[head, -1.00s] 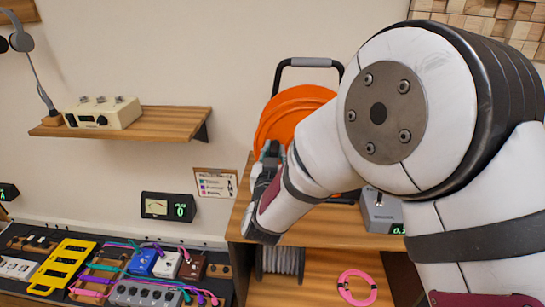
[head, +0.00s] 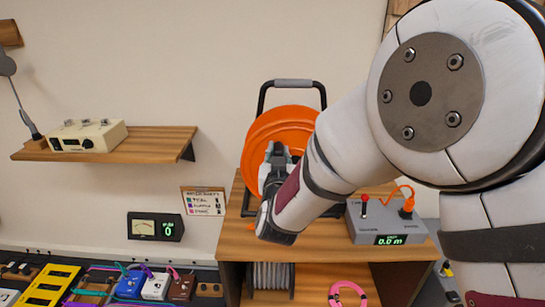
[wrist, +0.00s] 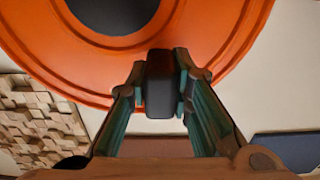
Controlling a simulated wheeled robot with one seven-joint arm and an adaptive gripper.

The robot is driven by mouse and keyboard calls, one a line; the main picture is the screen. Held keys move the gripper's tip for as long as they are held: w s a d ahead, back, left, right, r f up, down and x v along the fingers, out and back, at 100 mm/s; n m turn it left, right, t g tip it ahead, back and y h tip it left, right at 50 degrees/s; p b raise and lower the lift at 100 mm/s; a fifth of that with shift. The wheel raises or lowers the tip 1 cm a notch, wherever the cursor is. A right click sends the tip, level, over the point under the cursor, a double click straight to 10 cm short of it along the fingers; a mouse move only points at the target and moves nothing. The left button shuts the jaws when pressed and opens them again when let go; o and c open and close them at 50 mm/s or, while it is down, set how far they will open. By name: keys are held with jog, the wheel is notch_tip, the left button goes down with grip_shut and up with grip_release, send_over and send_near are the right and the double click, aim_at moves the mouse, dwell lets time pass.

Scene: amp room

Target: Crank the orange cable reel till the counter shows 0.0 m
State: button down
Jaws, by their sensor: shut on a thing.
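The orange cable reel (head: 285,130) stands in a black frame with a grey handle bar on the wooden bench. My gripper (head: 277,156) is in front of the reel's lower face. In the wrist view my gripper (wrist: 161,85) is shut on a black crank knob (wrist: 160,83), with a finger on each side; the reel's orange disc (wrist: 60,45) and dark hub fill the top. The counter (head: 390,239) on the grey box's front reads what looks like 0.0 m in green. An orange cable (head: 400,193) runs to an orange plug on that box.
The bench top (head: 240,240) carries the reel and grey box. Below it are a grey cable spool (head: 270,277) and a pink cable coil (head: 347,295). A wall shelf (head: 120,145) holds a cream amplifier (head: 88,136). Effect pedals (head: 155,286) lie at lower left.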

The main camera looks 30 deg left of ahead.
jog(key=shift+w+d+r, duration=0.15)
jog(key=shift+w+d, duration=0.2)
jog(key=shift+d, duration=0.25)
jog(key=shift+w+d+r, duration=0.15)
jog(key=shift+w+d, duration=0.2)
jog(key=shift+d, duration=0.25)
jog(key=shift+w+d+f+b, duration=0.1)
jog(key=shift+w+d+b, duration=0.2)
jog(key=shift+w+d, duration=0.35)
jog(key=shift+w+d+f+b, duration=0.1)
jog(key=shift+w+d+b, duration=0.25)
jog(key=shift+d, duration=0.5)
jog(key=c, duration=1.3)
grip_release()
jog(key=shift+w+d+r, duration=0.1)
jog(key=shift+d, duration=0.15)
jog(key=shift+a+r, duration=0.1)
jog(key=shift+a, duration=0.05)
jog(key=shift+s, duration=0.3)
jog(key=shift+p+v, duration=0.9)
jog(key=shift+v, duration=3.4)
jog(key=shift+s+a+r, duration=0.1)
jog(key=shift+a, duration=0.05)
